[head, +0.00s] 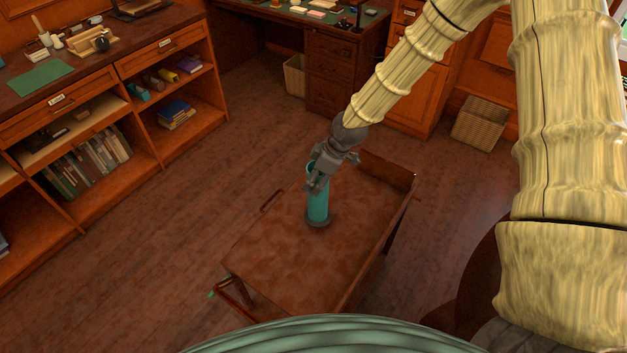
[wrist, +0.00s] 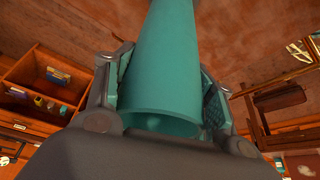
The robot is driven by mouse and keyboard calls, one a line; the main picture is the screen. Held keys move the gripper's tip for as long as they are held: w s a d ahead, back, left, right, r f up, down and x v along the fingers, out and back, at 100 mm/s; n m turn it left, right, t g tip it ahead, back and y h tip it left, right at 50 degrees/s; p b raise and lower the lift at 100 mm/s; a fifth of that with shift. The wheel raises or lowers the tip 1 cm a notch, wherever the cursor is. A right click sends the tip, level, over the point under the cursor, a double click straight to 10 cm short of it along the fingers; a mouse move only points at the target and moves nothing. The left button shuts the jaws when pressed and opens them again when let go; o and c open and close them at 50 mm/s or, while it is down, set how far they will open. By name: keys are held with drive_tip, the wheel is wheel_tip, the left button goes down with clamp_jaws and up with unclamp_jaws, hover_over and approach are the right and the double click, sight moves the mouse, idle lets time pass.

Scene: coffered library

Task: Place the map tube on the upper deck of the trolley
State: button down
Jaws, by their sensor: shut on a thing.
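The map tube (head: 318,205) is a teal cylinder with a dark base. In the head view it stands upright, its base over the middle of the trolley's brown upper deck (head: 275,250) and appearing to touch it. My gripper (head: 318,180) is around the tube's upper part, shut on it. In the wrist view the tube (wrist: 165,65) runs away from the camera between the two fingers (wrist: 165,100), its open rim nearest. The fingers hide part of the tube's upper end in the head view.
The deck around the tube is bare, with a low raised edge. A shelf unit (head: 150,75) with books stands at the left, a desk (head: 335,65) at the back. Wicker baskets (head: 480,124) stand on the floor at the back. Open wooden floor lies left of the trolley.

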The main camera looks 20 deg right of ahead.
drive_tip(key=f, duration=0.1)
drive_tip(key=f+p, duration=0.1)
drive_tip(key=f, duration=0.1)
drive_tip(key=shift+w+f+p, duration=0.2)
drive_tip(key=shift+w+p, duration=0.1)
drive_tip(key=shift+p, duration=0.05)
drive_tip(key=shift+c, duration=1.9)
unclamp_jaws()
drive_tip(key=b+v, duration=0.3)
drive_tip(key=v, duration=0.9)
drive_tip(key=shift+s, duration=0.1)
